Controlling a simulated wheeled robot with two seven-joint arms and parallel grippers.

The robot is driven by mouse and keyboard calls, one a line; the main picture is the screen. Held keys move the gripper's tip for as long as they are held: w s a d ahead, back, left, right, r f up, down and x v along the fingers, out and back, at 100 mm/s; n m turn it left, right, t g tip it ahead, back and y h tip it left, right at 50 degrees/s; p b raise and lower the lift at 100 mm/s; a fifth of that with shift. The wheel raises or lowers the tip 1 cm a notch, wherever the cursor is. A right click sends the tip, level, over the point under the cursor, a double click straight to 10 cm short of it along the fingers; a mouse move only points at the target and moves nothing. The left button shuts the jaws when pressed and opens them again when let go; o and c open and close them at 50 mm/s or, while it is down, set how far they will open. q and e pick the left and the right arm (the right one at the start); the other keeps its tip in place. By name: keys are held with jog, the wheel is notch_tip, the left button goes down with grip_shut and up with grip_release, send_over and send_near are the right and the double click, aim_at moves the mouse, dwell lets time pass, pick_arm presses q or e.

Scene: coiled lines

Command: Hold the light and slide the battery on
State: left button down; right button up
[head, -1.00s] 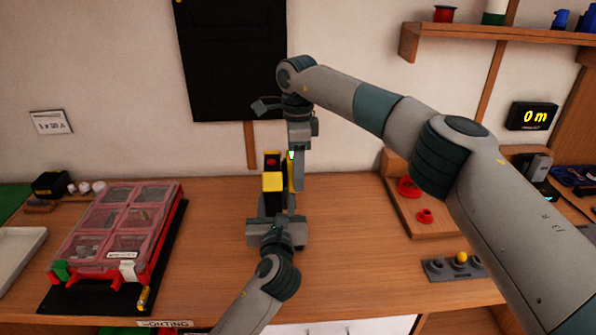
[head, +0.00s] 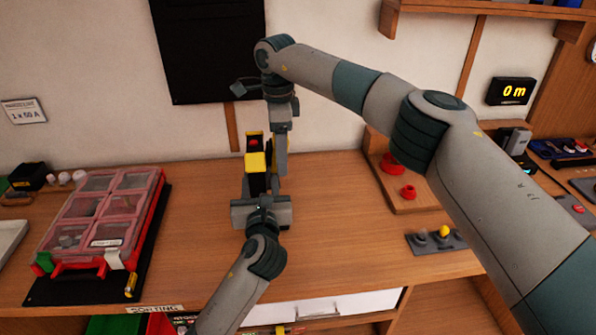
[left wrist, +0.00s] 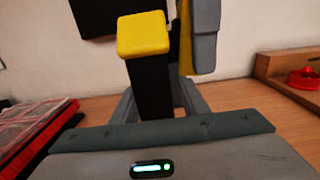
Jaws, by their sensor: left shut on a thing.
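The light is a black upright body with a yellow block (head: 256,162) and a red part (head: 254,142) on top, above the bench. My left gripper (head: 262,203) is shut on its lower part. In the left wrist view, the light's black body (left wrist: 150,88) and yellow top (left wrist: 143,35) stand upright between the fingers (left wrist: 158,105). My right gripper (head: 279,155) hangs down close to the light's right side. A yellow piece (left wrist: 185,50), perhaps the battery, lies against its grey finger. I cannot tell if that piece touches the light, or how the right jaws stand.
A red-framed compartment case (head: 100,215) on a black mat stands at the left. At the right are a wooden board with red knobs (head: 408,192) and a grey holder with a yellow ball (head: 444,231). The bench between (head: 340,235) is clear.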

notch_tip(320, 180, up, 4)
jog(key=shift+r, duration=0.1)
notch_tip(320, 180, up, 6)
jog(key=shift+d+r, duration=0.1)
jog(key=s+d+f, duration=0.2)
jog(key=d+f, duration=1)
jog(key=f, duration=1.5)
jog(key=shift+s+d, duration=0.1)
jog(key=shift+s, duration=0.2)
pick_arm(q)
jog(key=c, duration=1)
grip_release()
